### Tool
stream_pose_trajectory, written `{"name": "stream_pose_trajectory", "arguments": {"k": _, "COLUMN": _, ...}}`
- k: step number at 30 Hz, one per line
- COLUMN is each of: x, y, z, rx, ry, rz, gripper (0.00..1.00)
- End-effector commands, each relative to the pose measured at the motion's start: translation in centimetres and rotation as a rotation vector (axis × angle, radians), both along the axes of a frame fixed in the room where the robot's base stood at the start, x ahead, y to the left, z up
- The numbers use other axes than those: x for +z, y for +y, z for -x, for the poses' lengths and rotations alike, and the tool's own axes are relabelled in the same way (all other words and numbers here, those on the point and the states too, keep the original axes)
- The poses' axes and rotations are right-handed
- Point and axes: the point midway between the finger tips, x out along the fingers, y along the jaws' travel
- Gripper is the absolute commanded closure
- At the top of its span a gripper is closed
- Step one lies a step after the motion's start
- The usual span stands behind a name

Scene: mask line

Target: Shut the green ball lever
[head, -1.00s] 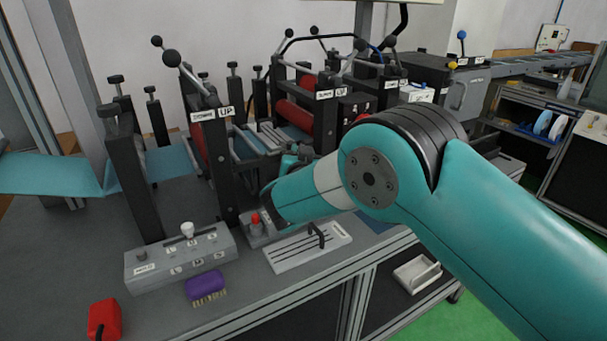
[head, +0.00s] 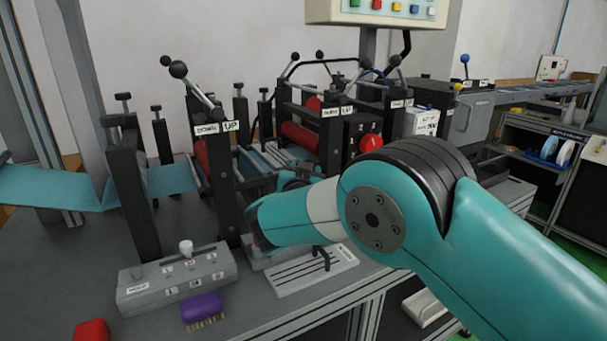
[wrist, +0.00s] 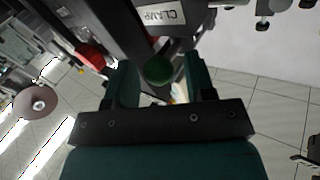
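The green ball (wrist: 158,70) of the lever shows in the wrist view, in front of a dark machine part with a CLAMP label (wrist: 161,14). My gripper (wrist: 160,78) has its two teal fingers apart, one on each side of the ball in the picture. A gap shows between the ball and the right finger; contact on the left is unclear. The lever's shaft is mostly hidden behind the ball. In the head view my teal arm hides the green ball and most of my gripper.
Dark roller frames with black ball levers (head: 178,69) and red rollers (head: 300,138) stand around my arm. On the bench are a grey switch box (head: 178,280), a purple brush (head: 203,307) and a slotted white plate (head: 300,270). A red part (wrist: 91,55) is left of the ball.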

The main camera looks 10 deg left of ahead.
Motion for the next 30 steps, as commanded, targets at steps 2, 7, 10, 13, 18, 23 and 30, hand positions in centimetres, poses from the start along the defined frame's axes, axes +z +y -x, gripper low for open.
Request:
{"name": "stream_pose_trajectory", "arguments": {"k": 2, "x": -0.1, "y": 0.0, "z": 0.0, "rx": 0.0, "ry": 0.001, "rz": 0.001, "gripper": 0.46}}
{"name": "stream_pose_trajectory", "arguments": {"k": 7, "x": -0.1, "y": 0.0, "z": 0.0, "rx": 0.0, "ry": 0.002, "rz": 0.001, "gripper": 0.46}}
{"name": "stream_pose_trajectory", "arguments": {"k": 10, "x": -0.2, "y": 0.1, "z": 0.3, "rx": 0.001, "ry": 0.002, "rz": 0.002, "gripper": 0.46}}
{"name": "stream_pose_trajectory", "arguments": {"k": 13, "x": -0.2, "y": 0.1, "z": 1.2, "rx": 0.003, "ry": 0.004, "rz": 0.001, "gripper": 0.46}}
{"name": "stream_pose_trajectory", "arguments": {"k": 18, "x": -0.5, "y": 0.2, "z": 4.7, "rx": 0.005, "ry": 0.003, "rz": 0.004, "gripper": 0.46}}
{"name": "stream_pose_trajectory", "arguments": {"k": 23, "x": -0.5, "y": 0.2, "z": 8.9, "rx": 0.005, "ry": 0.003, "rz": 0.003, "gripper": 0.46}}
{"name": "stream_pose_trajectory", "arguments": {"k": 30, "x": -0.4, "y": 0.3, "z": 14.5, "rx": 0.005, "ry": 0.002, "rz": 0.002, "gripper": 0.46}}
